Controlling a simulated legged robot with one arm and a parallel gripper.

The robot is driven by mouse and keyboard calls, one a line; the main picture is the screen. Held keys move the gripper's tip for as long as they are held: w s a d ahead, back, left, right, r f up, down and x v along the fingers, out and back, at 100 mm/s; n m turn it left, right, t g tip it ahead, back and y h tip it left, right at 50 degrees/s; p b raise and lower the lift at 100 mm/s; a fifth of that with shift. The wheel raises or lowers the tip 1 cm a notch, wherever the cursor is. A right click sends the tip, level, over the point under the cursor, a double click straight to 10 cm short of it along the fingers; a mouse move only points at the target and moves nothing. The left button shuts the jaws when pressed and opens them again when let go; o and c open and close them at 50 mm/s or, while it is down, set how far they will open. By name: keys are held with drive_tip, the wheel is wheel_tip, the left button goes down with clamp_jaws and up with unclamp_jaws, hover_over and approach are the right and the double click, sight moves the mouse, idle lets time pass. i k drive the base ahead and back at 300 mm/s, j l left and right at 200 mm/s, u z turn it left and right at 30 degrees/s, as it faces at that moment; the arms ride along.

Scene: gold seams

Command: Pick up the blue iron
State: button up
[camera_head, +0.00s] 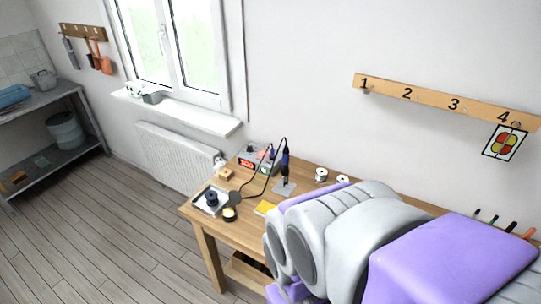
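The blue iron (286,157), seemingly a soldering iron with a blue handle, stands upright in a small holder (284,187) on the wooden workbench (307,187). A black cable arcs near it. A station (249,162) with a red lit display is just to its left. The large purple and grey parts at lower right are my own arm; they cover the front right of the bench. My gripper's fingers do not show, so its opening and its distance from the iron cannot be seen.
A tray (197,204) with a dark round item, a small round tin (229,214) and a yellow pad (265,208) lie on the bench. White spools (321,175) stand right of the iron. A numbered hook rail (430,98) is above. The floor (110,240) at left is clear.

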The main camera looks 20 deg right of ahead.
sight(285, 168)
drive_tip(key=i+j+z, duration=0.1)
drive_tip(key=i+z, duration=0.2)
drive_tip(key=z, duration=0.15)
drive_tip(key=i+j+z, duration=0.15)
drive_tip(key=z, duration=0.35)
drive_tip(key=i+j+z, duration=0.45)
drive_tip(key=k+l, duration=0.1)
